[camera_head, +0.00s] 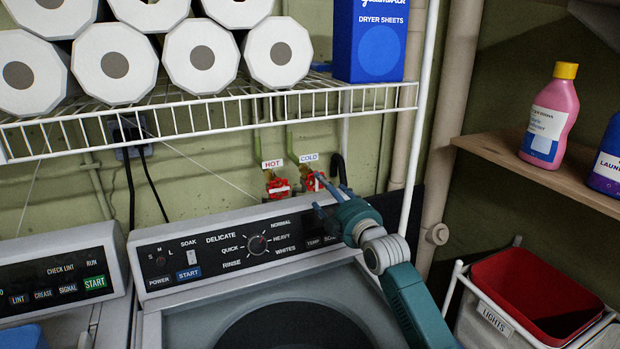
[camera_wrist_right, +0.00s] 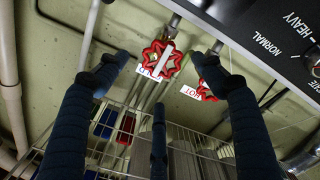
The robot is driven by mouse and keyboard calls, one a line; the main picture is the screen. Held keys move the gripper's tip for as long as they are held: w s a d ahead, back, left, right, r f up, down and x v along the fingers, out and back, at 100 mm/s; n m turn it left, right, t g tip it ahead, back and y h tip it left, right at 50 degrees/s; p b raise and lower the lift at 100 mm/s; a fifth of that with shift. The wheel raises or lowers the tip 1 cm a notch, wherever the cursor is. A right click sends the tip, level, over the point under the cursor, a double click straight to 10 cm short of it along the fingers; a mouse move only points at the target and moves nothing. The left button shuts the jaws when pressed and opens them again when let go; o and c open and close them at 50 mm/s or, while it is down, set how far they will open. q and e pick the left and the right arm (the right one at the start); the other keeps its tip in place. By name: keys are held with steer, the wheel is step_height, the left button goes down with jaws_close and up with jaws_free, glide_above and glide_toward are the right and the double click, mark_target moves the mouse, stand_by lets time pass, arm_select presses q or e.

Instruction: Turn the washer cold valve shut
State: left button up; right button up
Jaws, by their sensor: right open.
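The cold valve (camera_head: 311,184) is a red wheel on the back wall behind the washer, under the label COLD (camera_head: 309,158). In the right wrist view the cold valve (camera_wrist_right: 152,66) shows a lobed red rim with a pale bar across it, partly covering its label. My right gripper (camera_head: 325,190) is open in front of it and hides part of it in the head view. In the wrist view the right gripper (camera_wrist_right: 161,78) has its fingers spread around the wheel's outline; contact cannot be told. My left gripper is not in view.
The hot valve (camera_head: 278,187) is close on the left; one fingertip overlaps it in the wrist view. The washer's control panel (camera_head: 235,246) stands below the valves. A wire shelf (camera_head: 200,118) with paper rolls hangs above. A white post (camera_head: 421,120) stands close right.

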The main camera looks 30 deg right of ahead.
mark_target(317, 182)
steer(key=w+p, duration=0.1)
steer(key=w, duration=0.4)
steer(key=shift+w, duration=0.15)
steer(key=w, duration=0.2)
steer(key=shift+w, duration=0.5)
steer(key=shift+f, duration=0.1)
steer(key=shift+c, duration=0.3)
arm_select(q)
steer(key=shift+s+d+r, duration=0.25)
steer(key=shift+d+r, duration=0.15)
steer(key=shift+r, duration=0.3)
arm_select(e)
steer(key=c, duration=1.1)
